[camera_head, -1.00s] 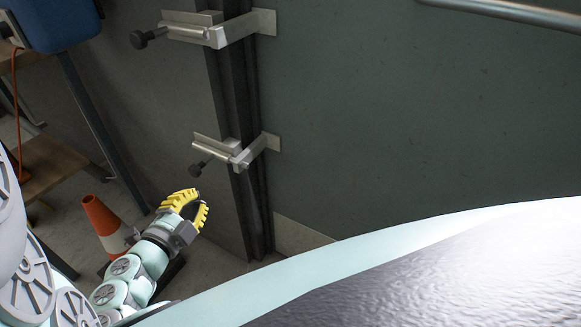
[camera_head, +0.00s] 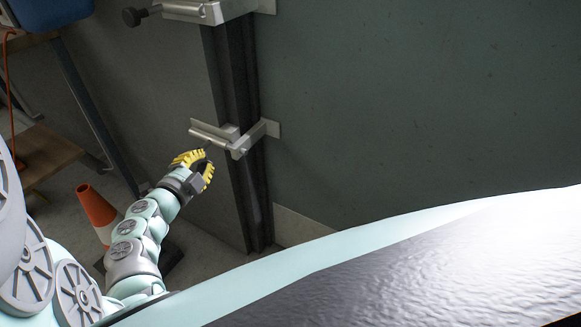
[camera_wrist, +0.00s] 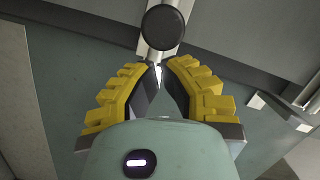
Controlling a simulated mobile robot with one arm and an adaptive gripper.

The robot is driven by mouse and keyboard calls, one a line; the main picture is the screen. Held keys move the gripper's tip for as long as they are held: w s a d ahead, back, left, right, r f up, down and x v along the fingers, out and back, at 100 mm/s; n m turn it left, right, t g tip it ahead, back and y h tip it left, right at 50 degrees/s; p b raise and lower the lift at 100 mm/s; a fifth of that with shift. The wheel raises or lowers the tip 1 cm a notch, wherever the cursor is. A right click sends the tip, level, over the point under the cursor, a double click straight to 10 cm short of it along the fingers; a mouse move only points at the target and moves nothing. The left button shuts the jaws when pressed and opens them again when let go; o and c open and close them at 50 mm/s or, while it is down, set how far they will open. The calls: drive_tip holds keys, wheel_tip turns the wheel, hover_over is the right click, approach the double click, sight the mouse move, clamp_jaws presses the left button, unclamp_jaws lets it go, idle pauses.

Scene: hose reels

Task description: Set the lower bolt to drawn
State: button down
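The lower bolt (camera_head: 212,136) is a silver barrel on a bracket at the dark door post, left of the green door panel. In the wrist view its round black knob (camera_wrist: 163,27) is just beyond my fingertips. My gripper (camera_head: 206,161), with yellow ridged fingers, is just below the bolt's left part and hides the knob in the head view. In the wrist view my gripper (camera_wrist: 160,68) has a gap between its fingertips and nothing visible held there. I cannot tell whether a finger touches the knob.
The upper bolt (camera_head: 190,10) with a black knob sits above on the same post. An orange and white cone (camera_head: 97,212) stands on the floor at left, near a wooden shelf (camera_head: 45,155). A large pale rounded surface fills the lower right.

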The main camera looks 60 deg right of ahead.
drive_tip(key=shift+w+a, duration=0.2)
drive_tip(key=shift+w, duration=2.6)
